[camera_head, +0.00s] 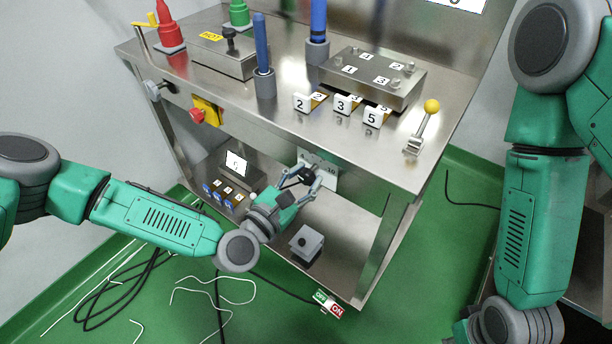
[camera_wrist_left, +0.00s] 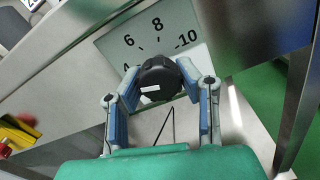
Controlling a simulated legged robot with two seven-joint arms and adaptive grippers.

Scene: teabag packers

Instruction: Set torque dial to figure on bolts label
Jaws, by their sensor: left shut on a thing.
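The torque dial is a black round knob (camera_wrist_left: 158,78) on a pale scale plate (camera_wrist_left: 112,42) under the bench top. The figures 6, 8 and 10 show above the knob, with a 4 partly hidden at left. A short white mark is on the knob's near face; which figure the knob points to I cannot tell. My left gripper (camera_head: 306,177) is shut on the knob, one finger on each side (camera_wrist_left: 160,88). A metal block with bolts numbered 1 to 4 (camera_head: 345,83) stands on the bench. My right gripper is mostly cut off at the bottom edge.
Numbered tags 2, 3 and 5 (camera_head: 342,104) and a yellow-knobbed lever (camera_head: 414,144) line the bench front. Below are a box with a small display (camera_head: 237,163) and a grey box (camera_head: 306,244). A white label (camera_head: 455,3) is cut off at the top.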

